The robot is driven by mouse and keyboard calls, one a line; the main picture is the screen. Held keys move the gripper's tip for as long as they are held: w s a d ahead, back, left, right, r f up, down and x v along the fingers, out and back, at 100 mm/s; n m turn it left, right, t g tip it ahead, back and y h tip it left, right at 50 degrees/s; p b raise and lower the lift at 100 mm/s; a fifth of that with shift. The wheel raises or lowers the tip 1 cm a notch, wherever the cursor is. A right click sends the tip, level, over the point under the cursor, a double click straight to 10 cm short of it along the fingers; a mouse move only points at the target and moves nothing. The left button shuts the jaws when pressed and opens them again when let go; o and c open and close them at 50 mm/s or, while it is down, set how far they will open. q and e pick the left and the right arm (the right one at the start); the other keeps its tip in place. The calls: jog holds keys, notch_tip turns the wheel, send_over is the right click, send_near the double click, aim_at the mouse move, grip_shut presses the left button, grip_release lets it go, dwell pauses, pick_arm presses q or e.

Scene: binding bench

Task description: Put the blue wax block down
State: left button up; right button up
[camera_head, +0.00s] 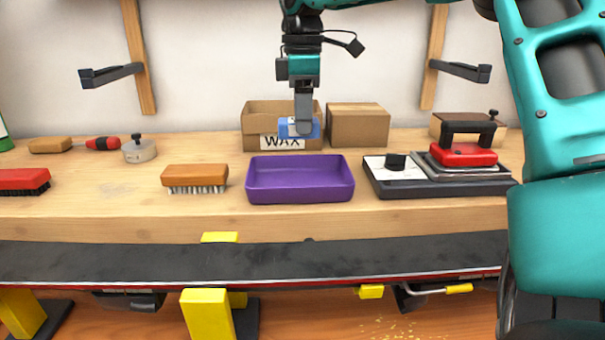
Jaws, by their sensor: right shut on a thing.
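The blue wax block (285,131) is in my right gripper (305,130), whose fingers point down and are shut on it. The gripper covers the middle of the block. The block shows in front of the open cardboard box (255,117) marked WAX and partly hides that label. Whether it is inside or only in front of the box is hard to tell; it appears held above the bench. The purple tray (300,196) lies below and nearer to me, and its inside looks empty. My left gripper is not in view.
A closed cardboard box (358,126) stands right of the open one. A waxing iron (463,155) sits on a dark base at right. An orange brush (195,176) lies left of the tray. A long dark ski or board (250,263) spans the front. Bench space at left centre is clear.

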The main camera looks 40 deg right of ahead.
notch_tip(320, 180, down, 10)
jog(key=shift+f+b, duration=0.1)
jog(key=shift+b, duration=0.6)
jog(key=shift+f, duration=0.15)
jog(key=o, duration=1.1)
jog(key=shift+r, duration=0.25)
notch_tip(320, 180, up, 12)
jog(key=shift+f+p, duration=0.1)
jog(key=shift+p, duration=1)
